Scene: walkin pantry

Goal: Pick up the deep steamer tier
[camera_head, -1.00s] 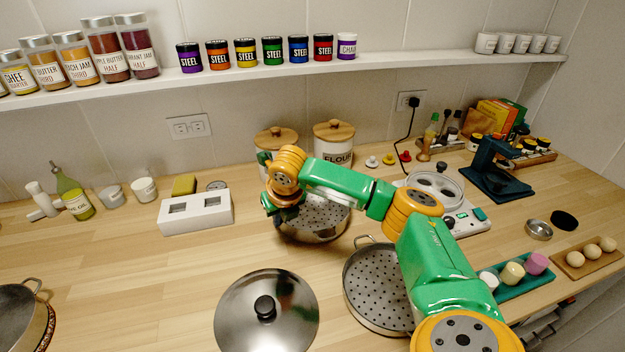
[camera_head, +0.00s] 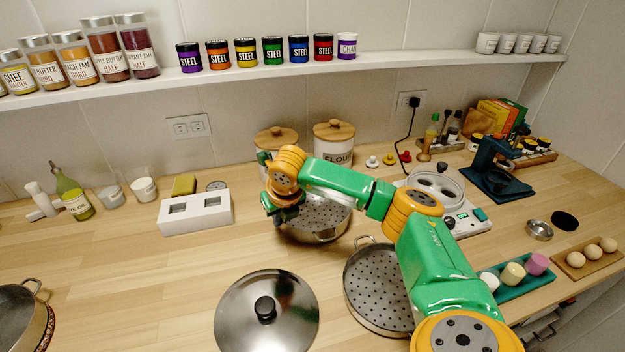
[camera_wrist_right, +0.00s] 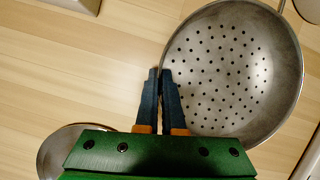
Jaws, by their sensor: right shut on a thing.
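A deep steamer tier (camera_head: 322,218), a round grey metal pan with a perforated floor, is near the back middle of the counter. My right gripper (camera_head: 286,214) reaches over its left side and is shut on its rim. In the right wrist view the fingers (camera_wrist_right: 163,85) pinch the left wall of the tier (camera_wrist_right: 235,70), and its perforated inside is empty. I cannot tell whether its base is clear of the counter. Another perforated pan (camera_head: 372,285) stands nearer the front, partly hidden by my right arm. My left gripper is not in view.
A steel lid (camera_head: 240,310) lies in front. A white block with square holes (camera_head: 196,212) stands to the left, and the flour canister (camera_head: 334,148) behind. A white hot plate (camera_head: 470,220) is to the right. The counter (camera_head: 130,270) at front left is largely clear.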

